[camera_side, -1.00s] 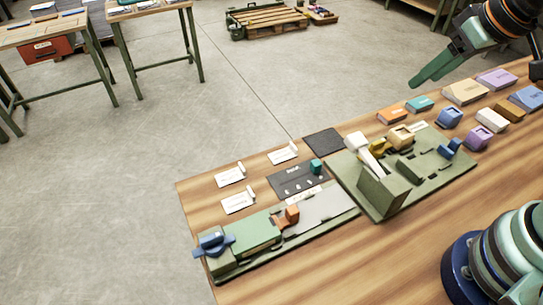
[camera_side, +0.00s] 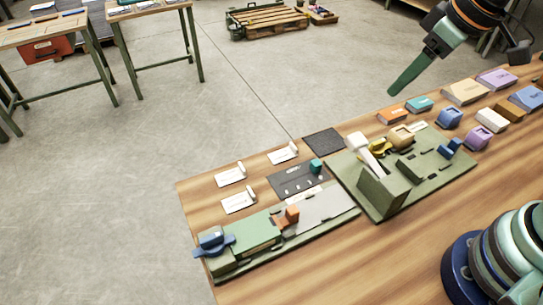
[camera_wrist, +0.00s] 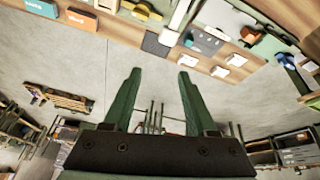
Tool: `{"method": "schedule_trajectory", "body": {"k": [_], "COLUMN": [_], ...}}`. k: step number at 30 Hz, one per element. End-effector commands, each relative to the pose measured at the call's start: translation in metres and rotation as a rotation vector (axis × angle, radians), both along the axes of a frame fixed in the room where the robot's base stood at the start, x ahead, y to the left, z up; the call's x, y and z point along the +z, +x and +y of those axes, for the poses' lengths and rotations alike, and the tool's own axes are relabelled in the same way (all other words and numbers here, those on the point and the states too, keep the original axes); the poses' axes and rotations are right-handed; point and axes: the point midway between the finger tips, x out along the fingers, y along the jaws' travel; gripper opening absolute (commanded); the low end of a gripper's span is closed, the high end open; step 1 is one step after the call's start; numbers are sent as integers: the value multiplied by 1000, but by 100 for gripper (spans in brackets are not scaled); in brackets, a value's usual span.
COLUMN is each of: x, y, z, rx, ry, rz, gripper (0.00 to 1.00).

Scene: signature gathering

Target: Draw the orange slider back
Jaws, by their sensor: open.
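The orange slider (camera_side: 291,214) stands up at the right end of a green block on a long fixture (camera_side: 318,208) near the left end of the wooden table. It touches or sits close to that block. In the wrist view an orange patch (camera_wrist: 250,34) by the green block appears to be the slider. My gripper (camera_side: 394,90) is in the air past the table's far edge, to the right of the slider and well away from it. In the wrist view its two green fingers (camera_wrist: 160,80) stand apart with nothing between them.
A second green fixture (camera_side: 455,172) with a white lever (camera_side: 362,150) stands right of the slider's fixture. A dark panel with a teal knob (camera_side: 316,166) and white cards (camera_side: 238,202) lie behind the slider. Several coloured blocks fill the table's right part. The front middle is clear.

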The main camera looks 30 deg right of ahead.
Motion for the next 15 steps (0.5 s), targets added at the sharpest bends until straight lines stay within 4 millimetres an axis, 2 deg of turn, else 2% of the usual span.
{"method": "schedule_trajectory", "body": {"k": [1,7,12,15], "x": [-5,-24,-50,-65], "y": [5,13,7,-2], "z": [20,92,155,184], "rx": [109,534,884,1051], "ry": [-27,-132,-215,-254], "rz": [38,147,228,264], "gripper": [57,57,57,57]}}
